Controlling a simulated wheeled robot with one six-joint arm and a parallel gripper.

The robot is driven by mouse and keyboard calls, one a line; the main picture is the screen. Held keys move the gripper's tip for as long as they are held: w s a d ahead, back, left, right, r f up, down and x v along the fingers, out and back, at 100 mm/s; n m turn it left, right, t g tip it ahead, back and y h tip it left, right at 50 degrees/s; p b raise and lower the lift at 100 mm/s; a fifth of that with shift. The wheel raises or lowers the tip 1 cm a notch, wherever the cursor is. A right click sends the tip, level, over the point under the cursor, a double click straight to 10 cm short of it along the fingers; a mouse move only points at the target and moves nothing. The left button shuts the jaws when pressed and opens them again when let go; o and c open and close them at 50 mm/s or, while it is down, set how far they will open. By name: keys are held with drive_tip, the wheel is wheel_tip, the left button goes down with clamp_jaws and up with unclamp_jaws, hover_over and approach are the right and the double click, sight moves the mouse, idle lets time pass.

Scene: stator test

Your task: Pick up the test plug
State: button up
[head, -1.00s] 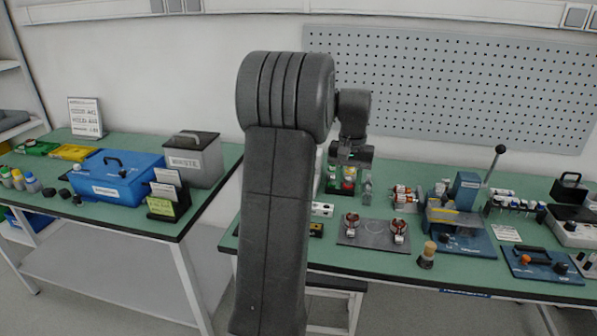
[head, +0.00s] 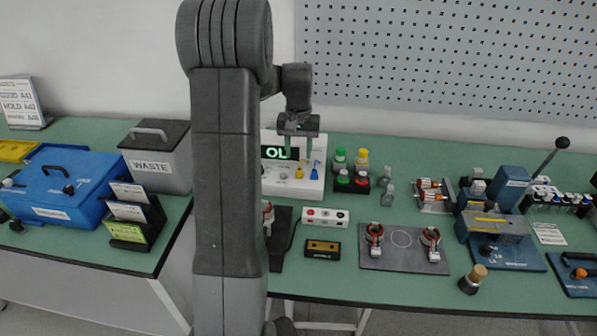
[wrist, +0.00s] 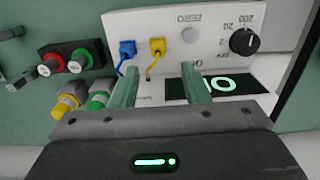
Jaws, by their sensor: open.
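My gripper (head: 299,142) is open and empty, pointing down in front of a white meter (head: 283,186). The wrist view shows its two green fingers (wrist: 158,72) apart, with the meter's face (wrist: 200,25) beyond them. Two small plugs with leads sit on the meter. One is yellow (wrist: 157,45), roughly between and beyond the fingertips; the other is blue (wrist: 127,48), beyond the left finger. Neither is touched, as far as I can see. In the head view the blue plug (head: 314,171) shows below the gripper. I cannot tell which is the test plug.
A white socket box (head: 325,216), a small black and tan block (head: 323,248) and a grey plate with coils (head: 403,262) lie nearer the front. The waste bin (head: 155,160) stands left.

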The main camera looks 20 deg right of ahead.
sight(299, 168)
drive_tip(key=shift+s+f, duration=0.2)
drive_tip(key=shift+f, duration=0.4)
wheel_tip(299, 168, down, 4)
drive_tip(key=shift+f+p, duration=0.25)
drive_tip(key=shift+p, duration=0.15)
clamp_jaws()
